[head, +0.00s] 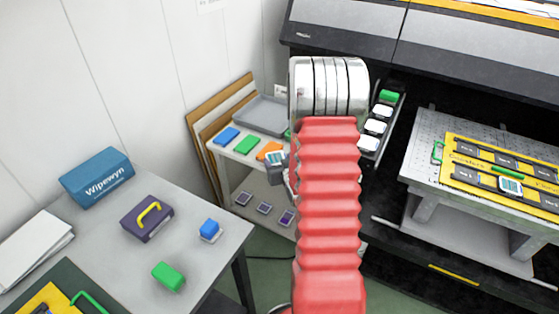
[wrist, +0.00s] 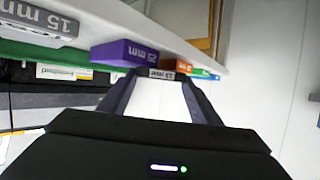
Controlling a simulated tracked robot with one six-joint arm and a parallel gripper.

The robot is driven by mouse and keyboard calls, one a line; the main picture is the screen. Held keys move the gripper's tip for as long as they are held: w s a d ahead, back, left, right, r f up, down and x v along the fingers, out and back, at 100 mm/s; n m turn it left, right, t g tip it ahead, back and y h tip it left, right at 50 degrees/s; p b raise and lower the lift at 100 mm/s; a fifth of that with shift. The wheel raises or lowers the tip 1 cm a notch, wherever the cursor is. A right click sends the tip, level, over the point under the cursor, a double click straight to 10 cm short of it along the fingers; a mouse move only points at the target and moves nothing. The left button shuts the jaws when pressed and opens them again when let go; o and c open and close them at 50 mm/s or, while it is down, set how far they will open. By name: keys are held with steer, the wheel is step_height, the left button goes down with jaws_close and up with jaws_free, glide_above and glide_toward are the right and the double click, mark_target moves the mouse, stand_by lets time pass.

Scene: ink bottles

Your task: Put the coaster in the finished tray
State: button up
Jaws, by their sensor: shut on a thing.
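My gripper (head: 277,168) is low beside the top of the white cart (head: 222,150), left of my red arm sleeve. It is shut on a small white coaster (head: 275,157) with a teal print, just in front of the orange block. In the wrist view, my gripper's dark fingers (wrist: 165,76) reach forward; I cannot clearly tell the coaster from the pale background there. A shallow grey tray (head: 250,120) lies on the back of the cart top, partly hidden by my arm. No label on it is legible. A similar printed coaster (head: 510,185) sits in the yellow jig.
Blue (head: 227,136), green (head: 246,145) and orange (head: 270,150) blocks line the cart's front edge. A purple "25 mm" block (wrist: 125,52) is close to my fingers. A dark rack (head: 370,144) holds white pieces at right. The left table (head: 200,265) carries a Wipewyn box (head: 98,178).

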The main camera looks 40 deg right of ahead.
steer(key=o, duration=1.1)
steer(key=shift+o, duration=0.2)
steer(key=shift+r, duration=0.5)
steer(key=shift+s+a+r, duration=0.1)
steer(key=shift+s+r, duration=0.15)
steer(key=v, duration=1.1)
steer(key=shift+s, duration=0.15)
steer(key=shift+a+r, duration=0.15)
steer(key=shift+r, duration=0.05)
